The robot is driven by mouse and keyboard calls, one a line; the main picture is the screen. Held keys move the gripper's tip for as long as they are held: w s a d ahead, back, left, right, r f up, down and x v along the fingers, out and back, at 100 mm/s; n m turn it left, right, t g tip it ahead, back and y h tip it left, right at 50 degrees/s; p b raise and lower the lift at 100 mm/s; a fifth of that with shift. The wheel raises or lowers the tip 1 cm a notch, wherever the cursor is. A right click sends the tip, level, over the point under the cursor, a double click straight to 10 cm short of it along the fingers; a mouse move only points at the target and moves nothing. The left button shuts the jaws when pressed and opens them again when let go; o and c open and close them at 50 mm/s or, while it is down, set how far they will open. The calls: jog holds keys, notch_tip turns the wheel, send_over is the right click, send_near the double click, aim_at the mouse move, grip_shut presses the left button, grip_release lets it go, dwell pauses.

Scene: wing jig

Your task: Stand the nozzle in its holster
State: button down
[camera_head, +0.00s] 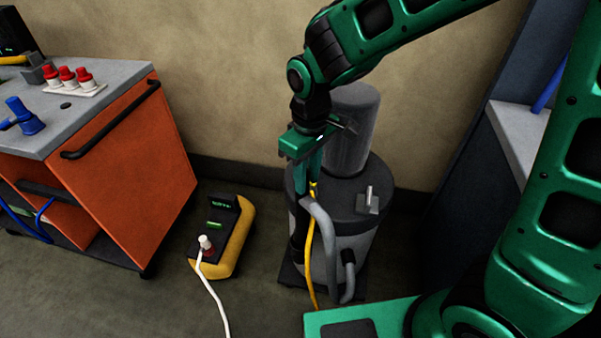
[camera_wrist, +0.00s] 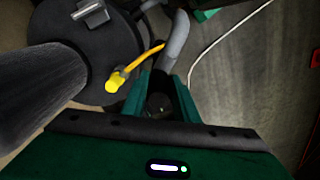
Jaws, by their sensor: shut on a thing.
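My gripper (camera_head: 306,182) is above the left side of a grey canister machine (camera_head: 352,245) in the head view. In the wrist view my gripper (camera_wrist: 162,92) is shut on a dark nozzle (camera_wrist: 160,106), mostly hidden between the fingers. A grey hose (camera_head: 323,225) leads from near the fingers and curves down the canister's front; it also shows in the wrist view (camera_wrist: 177,38). A long black part (camera_head: 297,232) is below the fingers along the canister's left side; I cannot tell whether it is the nozzle or the holster. No holster is clearly identifiable.
A yellow plug (camera_wrist: 113,82) with a yellow cable sits on the canister's dark lid, close to my fingers. A grey cylinder (camera_head: 352,130) rises behind. A yellow-black box (camera_head: 222,236) with a white cable lies on the floor. An orange cart (camera_head: 130,165) stands left.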

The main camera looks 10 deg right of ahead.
jog(key=shift+f, duration=0.4)
jog(key=shift+f, duration=4)
jog(key=c, duration=1.3)
grip_release()
jog(key=shift+f, duration=0.1)
notch_tip(320, 180, up, 11)
jog(key=shift+d+f, duration=0.1)
